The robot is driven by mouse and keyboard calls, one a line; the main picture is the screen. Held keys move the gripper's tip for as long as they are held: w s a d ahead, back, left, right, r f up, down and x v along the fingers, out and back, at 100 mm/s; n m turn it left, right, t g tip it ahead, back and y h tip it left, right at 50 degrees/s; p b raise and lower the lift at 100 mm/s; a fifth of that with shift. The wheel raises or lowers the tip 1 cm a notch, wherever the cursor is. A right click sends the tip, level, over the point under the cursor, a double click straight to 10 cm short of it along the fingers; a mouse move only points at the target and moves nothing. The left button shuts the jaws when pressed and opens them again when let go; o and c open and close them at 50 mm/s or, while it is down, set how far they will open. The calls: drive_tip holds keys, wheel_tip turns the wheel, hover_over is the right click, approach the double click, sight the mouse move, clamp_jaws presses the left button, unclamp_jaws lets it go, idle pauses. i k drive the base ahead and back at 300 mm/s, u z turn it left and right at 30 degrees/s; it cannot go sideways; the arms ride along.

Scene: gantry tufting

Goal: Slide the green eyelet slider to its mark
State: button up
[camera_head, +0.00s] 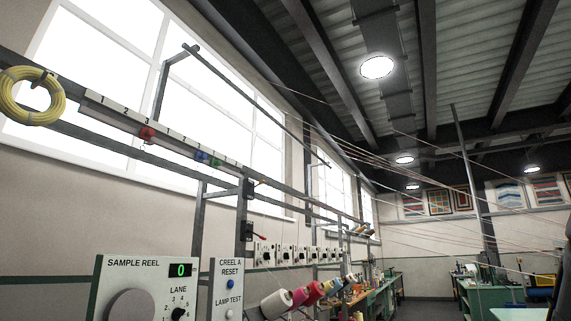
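A white numbered scale strip (122,108) runs along a dark rail across the upper left of the head view. Small coloured eyelet sliders sit along the lower edge of the strip. A red one (147,133) is on the left, and a blue one (201,156) is further right. The green eyelet slider (216,162) appears just right of the blue one, very close to it. It is small, and I cannot tell whether the two touch. I cannot make out its mark on the strip. My gripper is not in view.
A yellow cable coil (16,112) hangs at the rail's left end. Below stand a sample reel panel (135,264) reading 0 and a creel reset panel (228,276). Thread cones (277,302) are at lower middle. Threads cross the right side. A green workbench (382,296) stands further back.

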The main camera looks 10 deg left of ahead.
sight(214, 163)
drive_tip(key=z, duration=0.25)
drive_tip(key=i, duration=1.2)
drive_tip(key=u, duration=1.2)
drive_tip(key=i, duration=0.65)
drive_tip(key=u, duration=0.8)
